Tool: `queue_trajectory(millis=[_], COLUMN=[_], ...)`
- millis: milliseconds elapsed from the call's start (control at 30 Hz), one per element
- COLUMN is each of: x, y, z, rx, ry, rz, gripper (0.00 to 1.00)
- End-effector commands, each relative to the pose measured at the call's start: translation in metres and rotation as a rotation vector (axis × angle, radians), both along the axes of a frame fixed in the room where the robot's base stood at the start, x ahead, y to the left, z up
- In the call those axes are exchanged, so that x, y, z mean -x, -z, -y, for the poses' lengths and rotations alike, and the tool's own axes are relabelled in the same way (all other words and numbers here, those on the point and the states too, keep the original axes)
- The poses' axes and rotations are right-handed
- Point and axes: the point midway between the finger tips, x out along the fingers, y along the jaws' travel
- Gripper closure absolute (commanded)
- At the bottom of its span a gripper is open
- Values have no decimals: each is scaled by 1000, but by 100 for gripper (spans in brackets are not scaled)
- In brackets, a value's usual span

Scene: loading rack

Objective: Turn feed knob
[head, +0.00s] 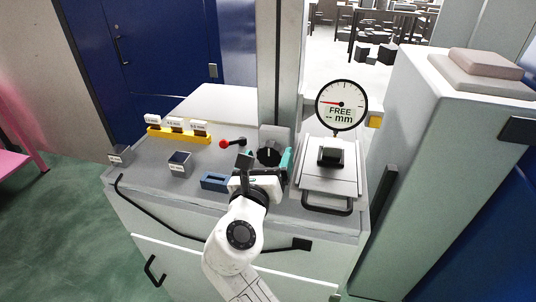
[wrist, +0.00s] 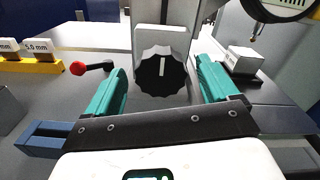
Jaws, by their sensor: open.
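The feed knob (wrist: 161,72) is a black scalloped dial with a white pointer line, mounted on a pale upright plate (wrist: 160,37). In the wrist view its pointer line stands about upright. In the head view the knob (head: 268,156) shows partly behind my gripper. My gripper (wrist: 163,85) is open, with one teal finger to the left of the knob and one to the right. The fingers appear apart from the knob, and nothing is held. In the head view my gripper (head: 267,162) is over the bench in front of the knob.
A lever with a red ball (wrist: 77,68) is close to the left finger. A blue block (head: 214,181) lies left of my gripper. The dial gauge (head: 341,104) reading "FREE -- mm" stands right, above a slide plate (head: 314,180). A yellow labelled rack (head: 178,135) is at left.

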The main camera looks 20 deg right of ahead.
Motion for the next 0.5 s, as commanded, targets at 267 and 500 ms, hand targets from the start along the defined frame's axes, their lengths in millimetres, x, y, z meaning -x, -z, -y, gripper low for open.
queue_trajectory(millis=[267,500], x=[-9,-9], y=[0,0], z=[7,7], rx=[-1,-1], ry=[-1,-1], rz=[-1,-1], gripper=[13,19])
